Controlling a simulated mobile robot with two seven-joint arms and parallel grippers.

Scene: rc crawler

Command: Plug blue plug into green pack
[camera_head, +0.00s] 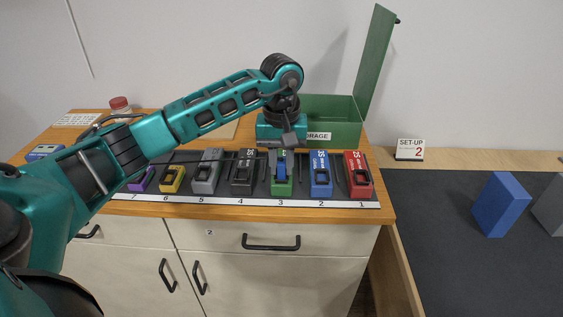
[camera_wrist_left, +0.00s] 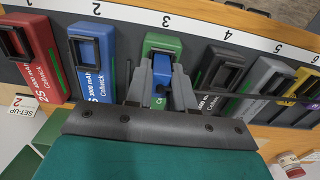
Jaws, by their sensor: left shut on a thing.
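The green pack (camera_head: 283,188) lies in slot 3 of the numbered strip on the wooden cabinet. It also shows in the left wrist view (camera_wrist_left: 162,44). The blue plug (camera_wrist_left: 161,66) is between the fingers of my left gripper (camera_wrist_left: 162,88), over the green pack. In the head view the blue plug (camera_head: 281,169) stands at the pack's middle, below my left gripper (camera_head: 283,160). My left gripper is shut on it. I cannot tell whether the plug is seated in the pack's socket, since the fingers hide part of it. My right gripper is not in view.
Other packs flank it: blue (camera_head: 320,174), red (camera_head: 358,175), black (camera_head: 244,174), grey (camera_head: 206,172), yellow (camera_head: 172,179) and purple (camera_head: 142,180). An open green storage box (camera_head: 345,123) stands behind. A dark mat (camera_head: 440,230) with blue and grey blocks lies at the right.

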